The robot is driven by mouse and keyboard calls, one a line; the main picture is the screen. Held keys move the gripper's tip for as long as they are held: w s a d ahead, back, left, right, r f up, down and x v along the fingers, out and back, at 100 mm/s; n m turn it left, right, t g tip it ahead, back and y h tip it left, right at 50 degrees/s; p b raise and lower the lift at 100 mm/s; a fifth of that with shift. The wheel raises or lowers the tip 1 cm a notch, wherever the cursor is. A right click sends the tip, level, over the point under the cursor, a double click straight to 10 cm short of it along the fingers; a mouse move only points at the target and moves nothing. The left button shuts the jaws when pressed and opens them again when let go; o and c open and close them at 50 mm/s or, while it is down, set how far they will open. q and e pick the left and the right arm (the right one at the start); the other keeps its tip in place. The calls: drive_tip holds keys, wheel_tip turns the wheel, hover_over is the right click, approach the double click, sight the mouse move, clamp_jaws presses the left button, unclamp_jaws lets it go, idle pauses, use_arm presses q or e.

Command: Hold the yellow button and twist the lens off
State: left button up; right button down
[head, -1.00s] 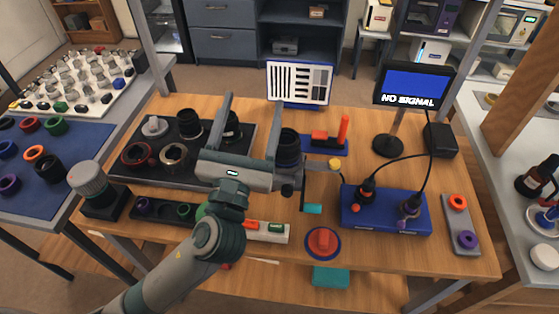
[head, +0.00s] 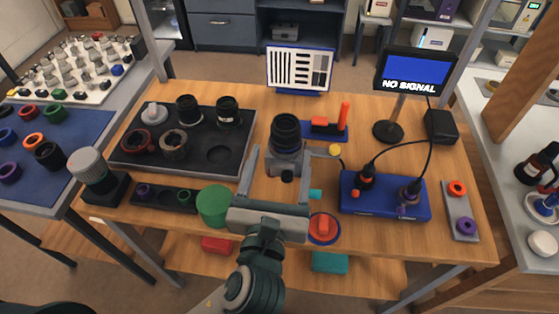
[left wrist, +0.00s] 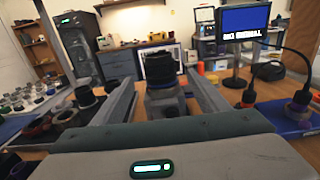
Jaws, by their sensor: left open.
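The black lens (head: 285,128) stands upright on a grey mount body (head: 286,163) near the middle of the table. The yellow button (head: 335,150) is on an arm at the right of that body. My left gripper (head: 281,152) is open and empty, on the near side of the mount, with its fingers pointing away toward it. In the left wrist view the lens (left wrist: 160,66) shows ahead between the two spread fingers, with no contact visible. My right gripper is not in view.
A dark tray (head: 238,166) with several lens parts lies left. A green cylinder (head: 213,203) stands close left of my gripper. A red button on a blue disc (head: 323,228) is close right. A blue box (head: 384,197) with cables and a monitor (head: 414,78) stand further right.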

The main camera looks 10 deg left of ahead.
sight(288, 120)
use_arm(q)
drive_tip(key=w, duration=1.2)
drive_tip(key=shift+d, duration=0.1)
drive_tip(key=c, duration=1.3)
drive_tip(key=shift+s, duration=0.1)
idle(0.8)
